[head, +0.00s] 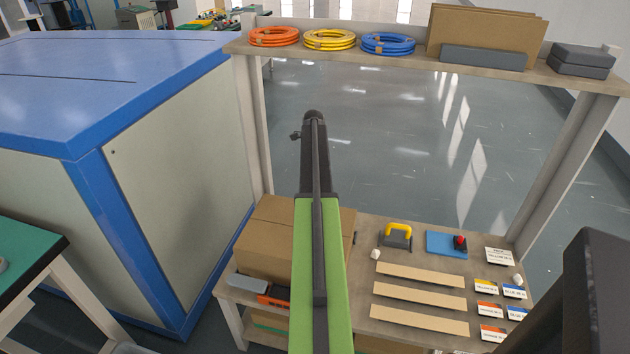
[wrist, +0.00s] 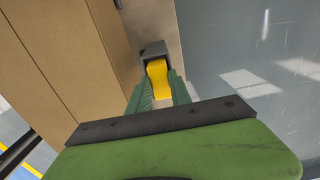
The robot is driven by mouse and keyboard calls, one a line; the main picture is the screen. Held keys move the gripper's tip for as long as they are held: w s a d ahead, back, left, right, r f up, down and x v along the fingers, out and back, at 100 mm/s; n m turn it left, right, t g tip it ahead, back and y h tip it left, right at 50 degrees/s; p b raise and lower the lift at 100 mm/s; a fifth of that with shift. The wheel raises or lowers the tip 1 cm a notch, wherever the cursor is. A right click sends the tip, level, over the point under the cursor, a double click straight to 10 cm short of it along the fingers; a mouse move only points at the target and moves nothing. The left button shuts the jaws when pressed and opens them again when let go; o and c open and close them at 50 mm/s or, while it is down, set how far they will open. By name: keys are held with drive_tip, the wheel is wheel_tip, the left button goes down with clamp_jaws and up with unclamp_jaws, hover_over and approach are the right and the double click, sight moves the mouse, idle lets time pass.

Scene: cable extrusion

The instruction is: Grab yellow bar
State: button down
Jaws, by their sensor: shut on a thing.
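In the wrist view, my gripper (wrist: 160,90) has its two green fingers on either side of a yellow bar (wrist: 158,82). The gripper is shut on the bar. A dark grey block (wrist: 153,50) sits at the bar's far end, over a strip of pale shelf. In the head view my gripper is not visible; my green and black arm stands in the middle of the picture. A yellow handle on a dark grey base (head: 397,234) shows on the lower shelf. I cannot tell if it is the piece in my gripper.
A cardboard box (head: 270,222) stands left on the lower shelf (head: 370,338); it fills the left of the wrist view. Wooden strips, a blue plate (head: 440,240) with a red knob and several labels lie right. Cable coils (head: 330,40) are on the upper shelf. A blue-edged cabinet (head: 160,150) stands left.

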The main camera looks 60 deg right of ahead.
drive_tip(key=shift+r, duration=0.1)
wheel_tip(320, 180, up, 4)
drive_tip(key=p, duration=0.4)
drive_tip(key=shift+r, duration=0.1)
drive_tip(key=s+d+r+p, duration=0.4)
drive_tip(key=s+r+p, duration=0.2)
drive_tip(key=s, duration=0.5)
drive_tip(key=shift+d+r+p, duration=0.2)
drive_tip(key=shift+r+p, duration=0.1)
drive_tip(key=shift+p, duration=0.2)
